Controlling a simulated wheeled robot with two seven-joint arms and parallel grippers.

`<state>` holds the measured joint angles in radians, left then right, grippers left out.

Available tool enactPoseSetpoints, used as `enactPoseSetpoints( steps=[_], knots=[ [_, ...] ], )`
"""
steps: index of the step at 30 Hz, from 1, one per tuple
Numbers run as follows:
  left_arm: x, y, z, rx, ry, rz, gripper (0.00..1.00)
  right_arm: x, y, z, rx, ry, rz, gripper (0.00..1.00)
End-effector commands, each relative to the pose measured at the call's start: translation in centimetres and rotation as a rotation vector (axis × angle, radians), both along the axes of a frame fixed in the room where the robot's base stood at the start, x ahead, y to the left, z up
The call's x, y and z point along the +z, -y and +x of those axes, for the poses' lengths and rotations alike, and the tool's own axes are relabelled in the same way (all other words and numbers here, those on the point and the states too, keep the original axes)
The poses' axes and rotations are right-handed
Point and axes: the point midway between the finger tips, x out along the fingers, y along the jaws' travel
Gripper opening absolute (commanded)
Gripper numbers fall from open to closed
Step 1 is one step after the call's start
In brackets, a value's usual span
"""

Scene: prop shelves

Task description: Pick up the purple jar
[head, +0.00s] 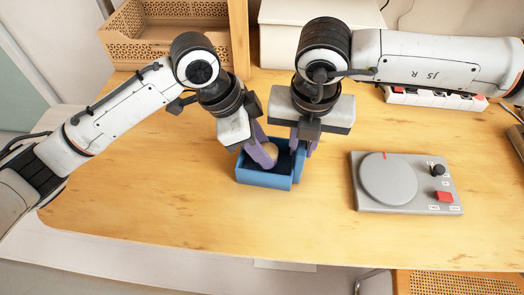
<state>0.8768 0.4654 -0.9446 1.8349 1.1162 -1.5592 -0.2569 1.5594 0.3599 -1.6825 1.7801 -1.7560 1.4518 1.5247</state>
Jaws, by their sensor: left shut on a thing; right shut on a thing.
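A blue open box (264,180) stands on the wooden table, below both grippers. My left gripper (264,155) reaches into it from above, its purple-coloured fingers shut on a small round tan-topped thing (271,150). The fingers hide most of that thing, so I cannot tell whether it is the purple jar. My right gripper (304,147) points down at the right side of the box, with similar purple fingers. It looks shut on the box's right wall, though the contact is partly hidden. No other purple jar shows clearly.
A grey device (405,182) with a round plate, black knob and red button lies to the right. A perforated wooden tray (165,25) and a white box (283,12) stand at the back. The table front (200,220) is clear.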

Motion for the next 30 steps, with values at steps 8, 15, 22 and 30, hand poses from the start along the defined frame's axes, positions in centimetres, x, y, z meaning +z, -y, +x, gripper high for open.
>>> enactPoseSetpoints(
  steps=[8, 15, 22, 30],
  knots=[
    [5.2, 0.1, 0.1, -0.001, 0.005, -0.002, 0.11, 0.0, 0.0, 0.0, 0.000, 0.000, 0.000, 0.00],
    [4.8, -5.4, -1.2, 0.004, 0.000, 0.003, 0.11, 0.0, 0.0, 0.0, 0.000, 0.000, 0.000, 0.00],
    [4.7, -11.7, -2.7, 0.006, -0.002, 0.006, 0.11, -0.1, 0.0, 0.0, 0.000, 0.000, 0.000, 0.00],
    [4.8, -16.4, -3.9, 0.003, -0.002, 0.002, 0.11, -0.1, 0.0, 0.0, 0.000, 0.000, 0.000, 0.00]
  ],
)
